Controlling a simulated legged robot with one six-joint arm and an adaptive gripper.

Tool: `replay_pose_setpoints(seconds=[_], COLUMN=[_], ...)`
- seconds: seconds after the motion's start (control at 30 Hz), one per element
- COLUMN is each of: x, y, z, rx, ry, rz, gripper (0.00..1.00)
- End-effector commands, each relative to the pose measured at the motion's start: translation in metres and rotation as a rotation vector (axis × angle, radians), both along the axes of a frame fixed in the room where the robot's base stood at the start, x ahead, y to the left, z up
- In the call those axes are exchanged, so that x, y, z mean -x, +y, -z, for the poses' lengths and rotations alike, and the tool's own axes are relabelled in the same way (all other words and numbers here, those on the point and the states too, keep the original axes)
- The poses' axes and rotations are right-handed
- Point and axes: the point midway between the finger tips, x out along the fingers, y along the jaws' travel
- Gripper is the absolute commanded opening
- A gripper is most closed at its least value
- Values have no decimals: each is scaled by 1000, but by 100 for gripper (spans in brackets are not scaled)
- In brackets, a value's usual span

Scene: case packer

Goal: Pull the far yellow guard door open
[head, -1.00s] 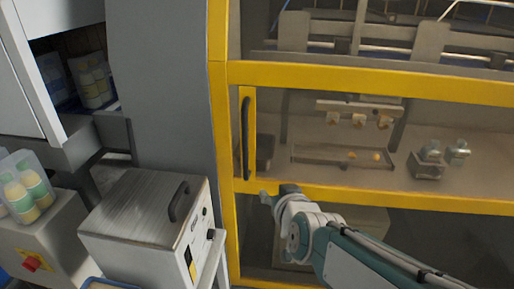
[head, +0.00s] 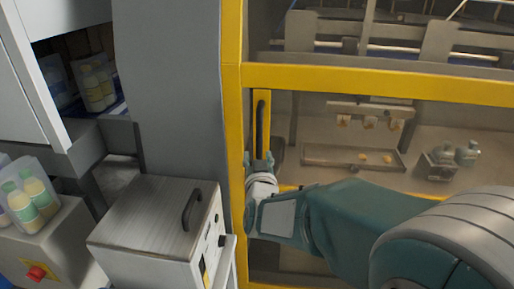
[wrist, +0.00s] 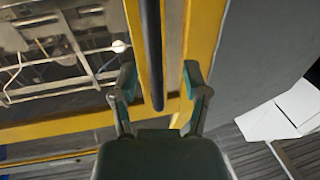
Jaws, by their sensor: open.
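The yellow guard door (head: 380,81) has a clear panel and stands closed as far as I can see. Its black vertical bar handle (head: 261,125) is on a yellow upright at the door's left side. My gripper (head: 259,160) is at the lower end of the handle in the head view. In the wrist view, my open gripper (wrist: 158,80) has one finger on each side of the dark handle (wrist: 151,50), with gaps on both sides. I cannot tell how deep the handle sits between the fingers.
A grey metal box (head: 155,225) with its own black handle stands at lower left, close to the yellow frame. Bottles in clear bins (head: 30,200) are further left. Behind the panel are a tray (head: 350,158) and small bottles (head: 467,153).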

Motion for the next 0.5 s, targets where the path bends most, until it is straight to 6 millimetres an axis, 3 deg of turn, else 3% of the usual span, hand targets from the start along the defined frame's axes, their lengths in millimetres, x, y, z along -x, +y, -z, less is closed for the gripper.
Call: replay_pose_setpoints(seconds=[0.2, 0.5], x=[-33, -43], y=[-3, -1], z=[0, 0], rx=[-2, 0], ry=[0, 0], rz=[2, 0], gripper=[60, 60])
